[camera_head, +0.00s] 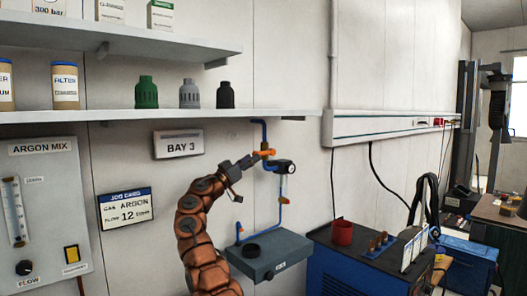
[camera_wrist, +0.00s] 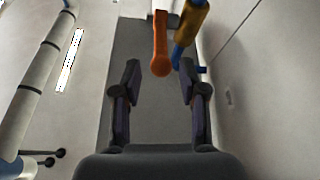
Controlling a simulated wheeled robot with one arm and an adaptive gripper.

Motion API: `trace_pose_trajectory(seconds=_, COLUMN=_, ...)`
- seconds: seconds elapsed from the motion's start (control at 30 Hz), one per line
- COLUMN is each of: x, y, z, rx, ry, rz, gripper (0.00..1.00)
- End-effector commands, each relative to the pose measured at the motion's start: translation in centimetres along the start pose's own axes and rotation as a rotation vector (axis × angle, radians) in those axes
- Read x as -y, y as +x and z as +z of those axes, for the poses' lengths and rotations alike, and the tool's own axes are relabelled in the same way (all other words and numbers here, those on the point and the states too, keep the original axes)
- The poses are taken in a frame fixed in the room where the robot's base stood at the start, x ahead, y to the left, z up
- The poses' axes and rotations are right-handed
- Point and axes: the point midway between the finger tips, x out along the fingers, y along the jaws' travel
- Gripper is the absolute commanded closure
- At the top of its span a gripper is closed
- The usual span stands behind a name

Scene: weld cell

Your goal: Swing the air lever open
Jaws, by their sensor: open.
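The air lever (camera_head: 264,153) is an orange handle on a blue air pipe (camera_head: 264,130) that comes down the wall under the lower shelf. In the wrist view the orange lever (camera_wrist: 161,48) shows its rounded end just beyond and between my fingertips, with the yellow valve body (camera_wrist: 190,20) to its right. My gripper (camera_head: 236,167) is close to the lever from the left in the head view. It also shows in the wrist view (camera_wrist: 157,75), with its two dark fingers apart and nothing between them. Whether a finger touches the lever cannot be told.
A dark round gauge (camera_head: 285,167) sits right of the lever. Below are a grey box (camera_head: 285,256) and a blue machine with a red cup (camera_head: 342,232) on top. The lower shelf (camera_head: 150,116) with several bottles is above my arm.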

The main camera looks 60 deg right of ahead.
Motion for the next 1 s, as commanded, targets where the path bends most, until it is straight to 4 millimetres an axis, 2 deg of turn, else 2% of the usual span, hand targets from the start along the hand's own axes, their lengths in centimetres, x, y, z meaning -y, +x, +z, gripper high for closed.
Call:
trace_pose_trajectory(seconds=0.37, x=-0.1, y=4.9, z=-0.4, rx=0.003, ry=-0.006, rz=0.001, gripper=0.58)
trace_pose_trajectory(seconds=0.5, x=0.1, y=6.0, z=-0.3, rx=0.001, ry=-0.005, rz=-0.001, gripper=0.58)
trace_pose_trajectory(seconds=0.7, x=0.1, y=7.0, z=-0.2, rx=0.000, ry=-0.003, rz=-0.002, gripper=0.58)
trace_pose_trajectory(seconds=1.0, x=0.1, y=7.3, z=0.0, rx=0.000, ry=-0.003, rz=-0.001, gripper=0.58)
